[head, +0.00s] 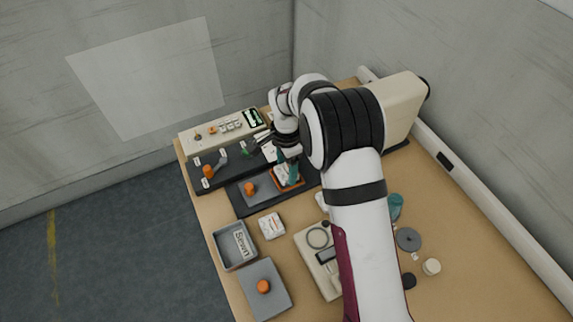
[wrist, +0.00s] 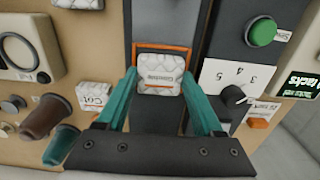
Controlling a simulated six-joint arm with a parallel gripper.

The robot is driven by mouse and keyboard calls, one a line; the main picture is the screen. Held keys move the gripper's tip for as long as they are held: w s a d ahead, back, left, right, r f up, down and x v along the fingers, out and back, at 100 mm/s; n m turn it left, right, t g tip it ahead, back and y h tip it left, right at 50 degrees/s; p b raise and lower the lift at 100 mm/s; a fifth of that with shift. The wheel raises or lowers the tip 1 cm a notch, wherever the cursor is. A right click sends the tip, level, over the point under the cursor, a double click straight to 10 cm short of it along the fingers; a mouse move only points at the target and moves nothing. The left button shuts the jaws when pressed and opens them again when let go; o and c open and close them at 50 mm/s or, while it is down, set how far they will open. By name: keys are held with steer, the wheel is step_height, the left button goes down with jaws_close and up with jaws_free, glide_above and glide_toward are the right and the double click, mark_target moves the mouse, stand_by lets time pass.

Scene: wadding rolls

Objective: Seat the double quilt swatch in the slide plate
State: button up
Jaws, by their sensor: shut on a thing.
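The print is too blurred to read surely. The swatch lies at or just above an orange-edged frame (wrist: 148,46) on the dark slide plate; I cannot tell whether it touches the bottom. In the head view my gripper (head: 288,160) is over the orange frame (head: 288,187), beside a grey plate with an orange knob (head: 250,188). The fingers partly hide the swatch there.
Another white swatch (head: 272,225) lies on the table, near a grey box labelled Sewn (head: 221,246). A grey lidded plate (head: 257,277) with an orange knob is in front. A control panel (head: 212,129) stands behind. Spools and discs (head: 408,239) lie right of my arm.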

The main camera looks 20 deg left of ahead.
steer(key=shift+f, duration=0.15)
steer(key=o, duration=1.3)
steer(key=shift+o, duration=0.2)
steer(key=shift+r, duration=3.95)
